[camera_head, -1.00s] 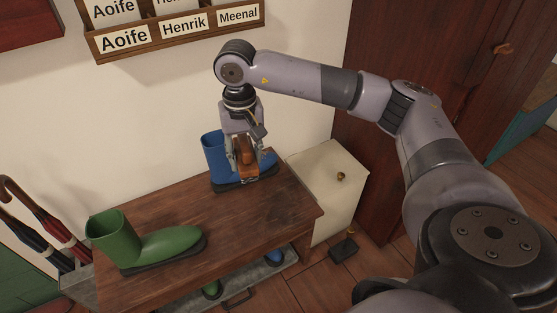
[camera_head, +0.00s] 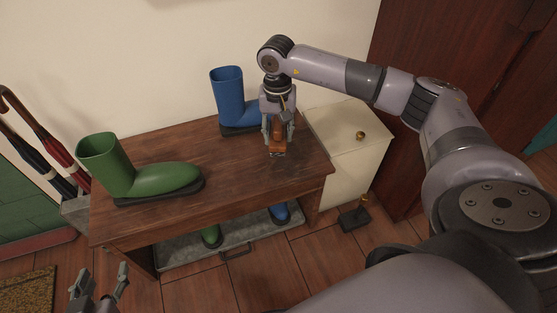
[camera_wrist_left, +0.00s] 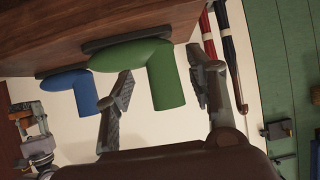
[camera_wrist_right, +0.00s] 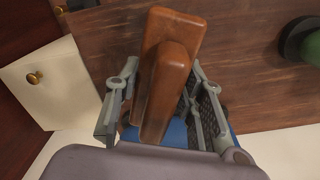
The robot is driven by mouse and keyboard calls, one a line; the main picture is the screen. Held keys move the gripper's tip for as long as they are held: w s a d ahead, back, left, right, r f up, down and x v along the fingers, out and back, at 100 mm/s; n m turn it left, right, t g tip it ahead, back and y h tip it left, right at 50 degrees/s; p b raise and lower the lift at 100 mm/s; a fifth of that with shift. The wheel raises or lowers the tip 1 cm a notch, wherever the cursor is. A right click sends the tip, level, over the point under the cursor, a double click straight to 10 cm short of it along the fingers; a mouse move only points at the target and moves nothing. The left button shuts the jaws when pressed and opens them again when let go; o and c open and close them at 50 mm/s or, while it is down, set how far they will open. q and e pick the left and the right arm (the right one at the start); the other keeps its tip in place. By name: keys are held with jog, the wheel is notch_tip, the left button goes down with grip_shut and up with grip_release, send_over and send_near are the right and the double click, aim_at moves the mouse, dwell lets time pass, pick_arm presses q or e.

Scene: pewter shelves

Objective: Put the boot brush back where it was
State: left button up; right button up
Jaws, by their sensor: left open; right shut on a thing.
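The boot brush (camera_head: 278,140), a brown wooden block, is held upright over the right part of the wooden bench (camera_head: 235,173). My right gripper (camera_head: 279,127) is shut on it from above. The brush (camera_wrist_right: 166,85) also shows between both fingers in the right wrist view; its lower end is partly hidden, and I cannot tell whether it touches the bench. My left gripper (camera_head: 100,284) is open and empty, low in front of the bench at the left. It also shows open in the left wrist view (camera_wrist_left: 164,88).
A blue boot (camera_head: 228,97) stands behind the brush and a green boot (camera_head: 150,180) at the bench's left. A grey tray (camera_head: 185,253) with boots is below. A cream cabinet (camera_head: 340,150) is at right, a dark stand (camera_head: 354,218) on the floor. The bench's middle is clear.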

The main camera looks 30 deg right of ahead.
jog(key=b, duration=0.1)
send_over(278, 167)
notch_tip(278, 167, down, 7)
jog(key=shift+f, duration=0.1)
notch_tip(278, 167, down, 4)
jog(key=shift+b, duration=0.7)
pick_arm(q)
jog(key=w+d+r+t+h, duration=0.1)
jog(key=r+t, duration=0.2)
jog(key=r, duration=0.3)
jog(key=w+d+r+t+h, duration=0.1)
jog(key=w+r+t, duration=0.1)
jog(key=r+t, duration=0.2)
jog(key=shift+w+d+r+h, duration=0.3)
jog(key=shift+d+r, duration=0.05)
jog(key=shift+r, duration=0.5)
jog(key=shift+r+t, duration=0.1)
jog(key=shift+t, duration=0.2)
pick_arm(e)
jog(key=shift+f, duration=0.15)
jog(key=o, duration=1.2)
pick_arm(q)
jog(key=shift+r, duration=0.3)
